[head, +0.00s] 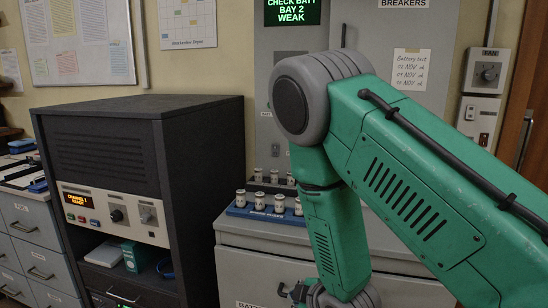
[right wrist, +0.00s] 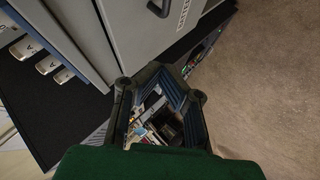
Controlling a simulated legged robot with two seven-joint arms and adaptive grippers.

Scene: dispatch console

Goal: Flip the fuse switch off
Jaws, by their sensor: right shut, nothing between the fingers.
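No switch that I can surely name as the fuse switch shows. A grey wall cabinet (head: 284,66) with a breakers label (head: 404,3) stands behind my right arm, which hides much of it. A small white switch plate (head: 478,119) is on the wall at the right, under the fan control (head: 488,73). My right gripper (right wrist: 158,72) is shut and empty in the right wrist view, above a grey drawer front and the floor. In the head view only part of it shows at the bottom edge. My left gripper is not in view.
A black equipment rack (head: 145,130) stands at the left. Small white-topped cylinders stand in a blue tray (head: 262,214) on a grey cabinet (head: 240,262). A screen (head: 292,12) reads "CHECK BATT BAY 2 WEAK". Bare carpet (right wrist: 265,80) lies at the right in the wrist view.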

